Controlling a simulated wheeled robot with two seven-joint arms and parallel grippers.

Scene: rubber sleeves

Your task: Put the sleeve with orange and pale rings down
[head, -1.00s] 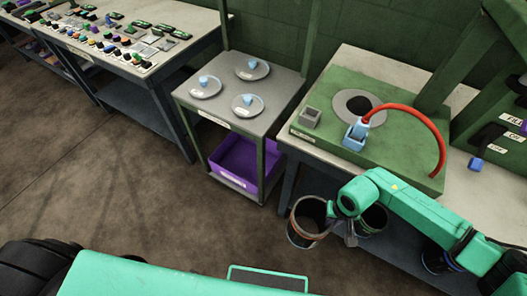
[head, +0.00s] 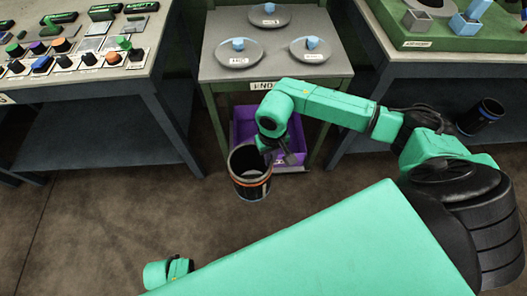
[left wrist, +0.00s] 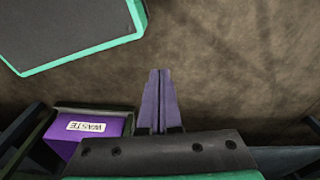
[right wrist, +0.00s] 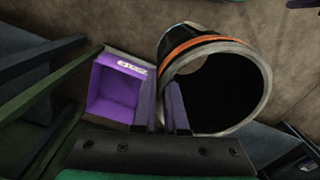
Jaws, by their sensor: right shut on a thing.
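The sleeve with orange and pale rings (head: 250,186) is a dark, open-topped tube, held roughly upright in the air. My right gripper (head: 280,152) is shut on its wall at the right side in the head view. In the right wrist view the sleeve (right wrist: 190,43) shows its orange and pale bands and dark hollow, with the fingers (right wrist: 163,90) at its rim. My left gripper (left wrist: 158,75) is shut and empty, its fingers together above bare floor in the left wrist view.
A purple bin labelled WASTE (left wrist: 90,127) sits low under a grey stand (head: 225,70) bearing several round plates with blue knobs. A table with coloured parts (head: 75,75) is at left. Another dark sleeve (head: 482,116) is under the right table. The floor at front left is clear.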

